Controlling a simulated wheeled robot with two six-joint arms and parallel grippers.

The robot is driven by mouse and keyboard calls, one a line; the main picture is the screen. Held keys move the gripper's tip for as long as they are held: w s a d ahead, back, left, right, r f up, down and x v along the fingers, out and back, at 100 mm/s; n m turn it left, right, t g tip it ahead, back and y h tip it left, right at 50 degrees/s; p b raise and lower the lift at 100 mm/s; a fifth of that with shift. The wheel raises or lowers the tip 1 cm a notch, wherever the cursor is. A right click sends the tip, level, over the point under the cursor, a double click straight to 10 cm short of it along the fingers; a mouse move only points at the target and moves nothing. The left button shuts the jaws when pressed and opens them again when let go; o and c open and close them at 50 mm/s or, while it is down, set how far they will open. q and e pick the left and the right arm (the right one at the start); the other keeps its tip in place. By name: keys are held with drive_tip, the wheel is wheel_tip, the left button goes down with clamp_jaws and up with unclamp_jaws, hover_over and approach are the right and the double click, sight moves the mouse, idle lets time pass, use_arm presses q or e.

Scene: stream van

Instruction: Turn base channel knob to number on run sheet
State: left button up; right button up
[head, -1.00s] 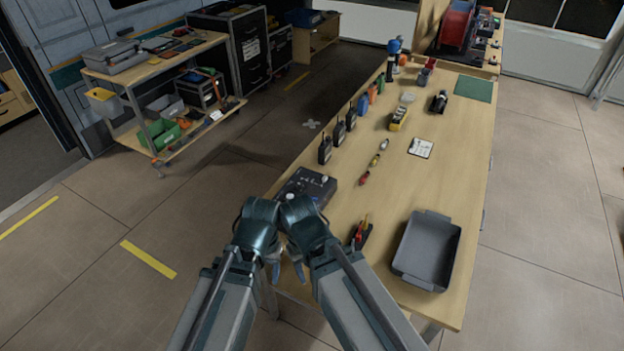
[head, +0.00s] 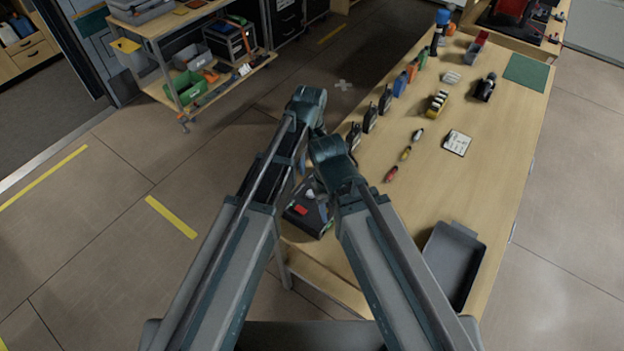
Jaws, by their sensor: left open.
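The base station is a dark box (head: 308,216) at the near left edge of the workbench. My arms cover much of it; a red patch and a pale knob-like part show, but no number can be read. My left gripper (head: 304,176) is low between my two arms, above or beside the box, open and partly hidden; I cannot tell whether it touches a knob. My right gripper is hidden behind its own arm. A white card with dark writing, likely the run sheet (head: 457,142), lies flat on the bench, too small to read.
Handheld radios (head: 370,117) stand along the bench's left edge. A grey tray (head: 453,262) sits at the near right. A green mat (head: 526,72) lies at the far right. A loaded shelf cart (head: 160,27) stands across the floor.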

sight(311, 192)
use_arm(q)
wheel_tip(311, 192, down, 14)
drive_tip(key=b, duration=1.4)
drive_tip(key=shift+r, duration=0.1)
use_arm(e)
wheel_tip(311, 192, down, 14)
drive_tip(key=shift+s+r, duration=0.1)
use_arm(q)
drive_tip(key=shift+c, duration=0.4)
clamp_jaws()
